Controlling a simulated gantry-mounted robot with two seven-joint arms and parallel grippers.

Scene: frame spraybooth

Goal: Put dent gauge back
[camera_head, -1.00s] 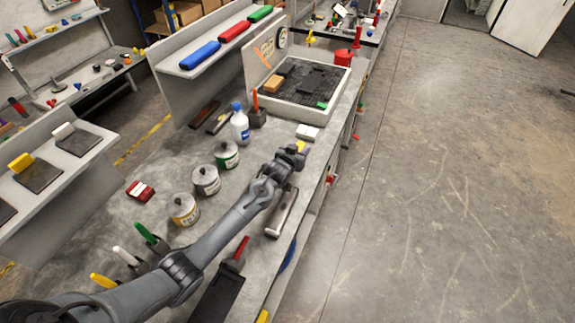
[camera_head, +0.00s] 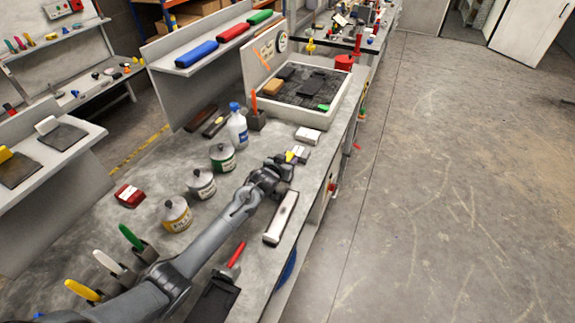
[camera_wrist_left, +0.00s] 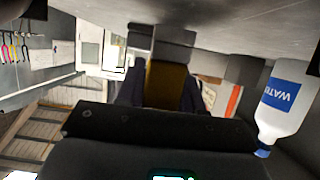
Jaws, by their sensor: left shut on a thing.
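My left gripper (camera_head: 286,161) is above the bench, near its right edge and short of the white box. It is shut on a small yellow and grey thing (camera_head: 291,156), which I take to be the dent gauge; its shape is too small to read in the head view. In the left wrist view the gripper (camera_wrist_left: 160,95) shows its two dark fingers on either side of a yellow-brown piece (camera_wrist_left: 165,82). A grey-walled tray (camera_head: 342,106) with a dark lining stands farther along the bench. My right gripper is not in view.
A water bottle (camera_head: 238,128) stands left of the gripper and also shows in the left wrist view (camera_wrist_left: 285,98). Several cans, including a green-labelled one (camera_head: 222,157), stand nearby. A white box (camera_head: 308,134) lies before the tray. A long block (camera_head: 281,217) lies by the edge.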

